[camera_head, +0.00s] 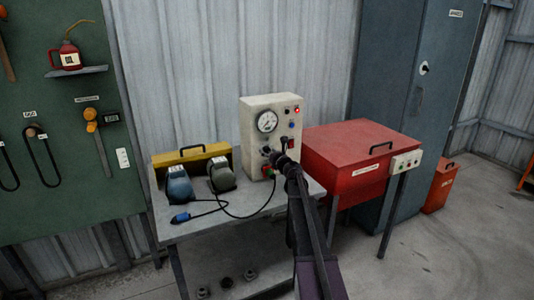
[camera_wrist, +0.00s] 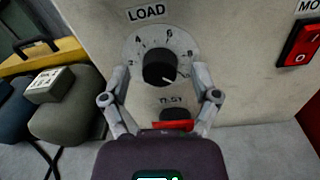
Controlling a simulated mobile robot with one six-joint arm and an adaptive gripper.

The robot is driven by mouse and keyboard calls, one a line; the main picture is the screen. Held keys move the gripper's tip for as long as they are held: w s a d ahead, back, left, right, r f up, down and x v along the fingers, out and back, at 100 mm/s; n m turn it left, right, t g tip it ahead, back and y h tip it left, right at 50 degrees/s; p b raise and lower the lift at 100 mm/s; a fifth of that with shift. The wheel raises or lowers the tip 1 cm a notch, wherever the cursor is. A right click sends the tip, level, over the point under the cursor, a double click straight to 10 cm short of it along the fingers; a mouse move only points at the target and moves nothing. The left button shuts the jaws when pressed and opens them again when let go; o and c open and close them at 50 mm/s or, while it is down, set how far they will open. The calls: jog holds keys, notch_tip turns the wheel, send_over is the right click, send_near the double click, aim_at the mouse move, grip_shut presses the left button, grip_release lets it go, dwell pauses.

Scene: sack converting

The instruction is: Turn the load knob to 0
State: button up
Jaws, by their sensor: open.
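The load knob (camera_wrist: 159,67) is a round black knob on a pale numbered dial (camera_wrist: 133,47) under a LOAD label, in the wrist view. A light pointer mark on the knob aims to the lower right of the dial, past the 8; the number there is hard to read. My gripper (camera_wrist: 160,72) is open, with one finger on each side of the knob. The fingers stand apart from the knob's sides. In the head view my gripper (camera_head: 276,156) is at the front of the cream control box (camera_head: 254,110) and hides the knob there.
A red rocker switch (camera_wrist: 301,44) is to the right. The box stands on a grey bench (camera_head: 215,215) with two dark corded units (camera_head: 222,178) and a yellow toolbox (camera_head: 200,160). A red chest (camera_head: 355,150) stands right.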

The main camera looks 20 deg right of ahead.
grip_shut()
jog(key=shift+a, duration=0.25)
jog(key=shift+d, duration=0.15)
jog(key=shift+n, duration=0.3)
